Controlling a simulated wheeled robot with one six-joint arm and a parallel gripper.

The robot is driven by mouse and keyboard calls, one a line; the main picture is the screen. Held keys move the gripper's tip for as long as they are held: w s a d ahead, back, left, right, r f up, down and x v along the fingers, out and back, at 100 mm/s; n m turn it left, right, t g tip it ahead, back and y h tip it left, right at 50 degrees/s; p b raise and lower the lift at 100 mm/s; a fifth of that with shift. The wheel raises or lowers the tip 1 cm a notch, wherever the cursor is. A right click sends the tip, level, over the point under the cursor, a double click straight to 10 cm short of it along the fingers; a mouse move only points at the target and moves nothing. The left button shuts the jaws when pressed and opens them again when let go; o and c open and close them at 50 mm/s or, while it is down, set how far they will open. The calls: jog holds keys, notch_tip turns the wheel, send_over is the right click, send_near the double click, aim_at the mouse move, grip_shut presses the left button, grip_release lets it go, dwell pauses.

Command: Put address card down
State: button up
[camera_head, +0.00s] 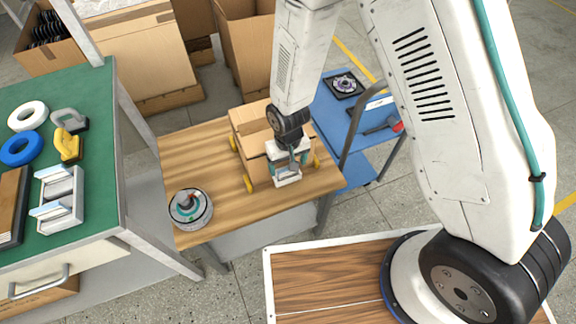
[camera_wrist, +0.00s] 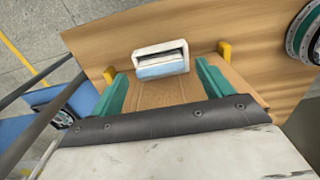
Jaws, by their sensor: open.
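My gripper (camera_head: 287,160) points down over the front of a cardboard box (camera_head: 252,140) on the wooden table. In the wrist view, the two green fingers (camera_wrist: 162,80) stand apart with brown cardboard seen between them. A white holder (camera_head: 287,178) with a pale blue inner part stands at the front of the box, just beyond the fingertips; it also shows in the wrist view (camera_wrist: 160,62). I cannot clearly make out the address card in either view. Nothing is visibly gripped.
Yellow brackets (camera_head: 248,184) flank the box. The round hub motor (camera_head: 190,208) sits at the wooden table's (camera_head: 190,150) front left. A green bench (camera_head: 95,130) with tape rolls and tools stands left; a blue cart (camera_head: 335,115) stands right. The table's left part is mostly clear.

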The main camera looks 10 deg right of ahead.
notch_tip(320, 180, up, 10)
jog(key=shift+r, duration=0.2)
jog(key=s+d+r+m, duration=0.1)
jog(key=s+d+r, duration=0.1)
jog(key=d+r, duration=0.6)
jog(key=s+d+r+m, duration=0.15)
jog(key=d+r, duration=0.25)
jog(key=r, duration=0.8)
jog(key=s+d+r, duration=0.4)
jog(key=s+r, duration=0.1)
jog(key=s, duration=0.3)
jog(key=s+d+r+t, duration=0.1)
jog(key=s+d+r, duration=0.3)
jog(key=s, duration=0.4)
jog(key=shift+d+r+m, duration=0.35)
jog(key=shift+d+r, duration=0.05)
jog(key=shift+r, duration=0.05)
